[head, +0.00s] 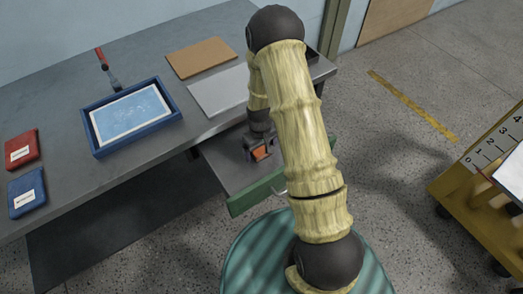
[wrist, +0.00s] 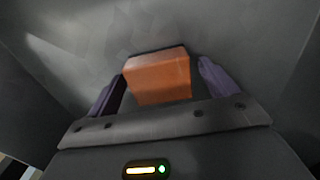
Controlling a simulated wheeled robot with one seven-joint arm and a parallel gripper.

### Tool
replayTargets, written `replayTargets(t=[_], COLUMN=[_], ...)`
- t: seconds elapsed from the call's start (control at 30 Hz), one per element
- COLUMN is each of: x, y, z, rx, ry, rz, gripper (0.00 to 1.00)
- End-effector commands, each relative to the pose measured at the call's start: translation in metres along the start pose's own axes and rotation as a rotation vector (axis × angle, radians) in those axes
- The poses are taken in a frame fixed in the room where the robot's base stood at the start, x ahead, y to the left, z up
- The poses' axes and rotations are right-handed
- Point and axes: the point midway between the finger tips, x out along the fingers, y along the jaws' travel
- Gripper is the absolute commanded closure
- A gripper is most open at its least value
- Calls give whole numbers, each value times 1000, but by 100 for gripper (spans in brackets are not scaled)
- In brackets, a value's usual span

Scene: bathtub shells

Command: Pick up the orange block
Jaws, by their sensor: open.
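The orange block (wrist: 158,78) lies on the grey floor of an open drawer (head: 257,192) with a green front. In the head view the orange block (head: 262,154) is small and partly covered by my gripper (head: 259,150), which reaches down into the drawer. In the wrist view my gripper (wrist: 161,77) is open, with one purple finger on the left of the block and one on the right. A gap shows beside the right finger; the left finger is very close to the block, and I cannot tell whether it touches.
The grey workbench (head: 60,105) above the drawer holds a blue tray (head: 167,117), a brown board (head: 200,58), a red-handled tool (head: 107,66), a red box (head: 22,149) and a blue box (head: 27,191). A yellow cart (head: 460,190) stands at right; floor between is clear.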

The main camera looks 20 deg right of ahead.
Motion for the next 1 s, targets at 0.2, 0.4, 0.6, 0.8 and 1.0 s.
replayTargets(t=[0.2, 0.4, 0.6, 0.8, 1.0], x=[0, 0, 0, -2, -20], y=[0, 0, 0, 0, 0], z=[0, 0, 0, 0, -1], rx=[0, 0, 0, 0, 0], ry=[-1, -1, 0, 0, 3], rz=[0, 0, 0, 0, 1], gripper=[15, 40, 70, 70, 70])
